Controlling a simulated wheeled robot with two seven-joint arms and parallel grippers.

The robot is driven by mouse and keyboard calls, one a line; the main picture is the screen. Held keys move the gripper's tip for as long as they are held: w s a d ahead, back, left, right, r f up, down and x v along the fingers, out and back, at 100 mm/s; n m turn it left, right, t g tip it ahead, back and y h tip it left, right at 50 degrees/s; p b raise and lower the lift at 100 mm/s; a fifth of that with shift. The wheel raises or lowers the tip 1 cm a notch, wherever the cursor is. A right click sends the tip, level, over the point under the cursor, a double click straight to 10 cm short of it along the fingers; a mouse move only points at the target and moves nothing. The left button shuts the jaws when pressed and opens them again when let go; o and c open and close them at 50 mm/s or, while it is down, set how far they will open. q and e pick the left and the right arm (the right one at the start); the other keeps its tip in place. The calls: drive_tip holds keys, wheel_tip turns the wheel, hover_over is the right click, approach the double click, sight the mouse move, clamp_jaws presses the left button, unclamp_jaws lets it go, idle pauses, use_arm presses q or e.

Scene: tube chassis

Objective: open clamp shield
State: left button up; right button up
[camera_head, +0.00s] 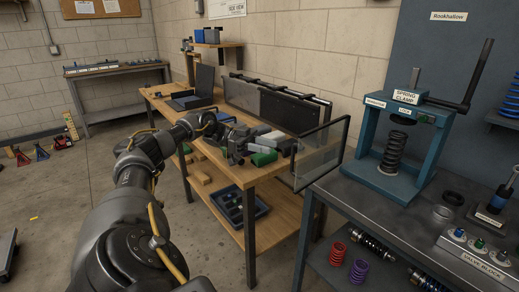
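The spring clamp (369,172) is a blue press frame with a black lever, standing on the dark metal bench at the right. A dark coil spring (394,152) stands upright inside it. A clear panel with a black frame (318,158), which looks like the clamp shield, stands at the left of the clamp, angled away from its front. My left gripper (238,148) is over the wooden table, left of the panel and apart from it. Its fingers are small and blend with items behind, so I cannot tell whether they are open. My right gripper is not in view.
The wooden table (290,187) holds a green block (264,157), pale blocks and dark panels in a rack (288,109). A blue tray (238,208) sits on its lower shelf. A valve block (472,257) and red and purple springs are at the right.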

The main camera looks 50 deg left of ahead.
use_arm(q)
drive_tip(key=shift+v, duration=1.2)
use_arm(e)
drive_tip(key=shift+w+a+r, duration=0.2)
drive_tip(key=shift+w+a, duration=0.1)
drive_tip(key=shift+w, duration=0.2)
use_arm(q)
drive_tip(key=shift+r, duration=0.1)
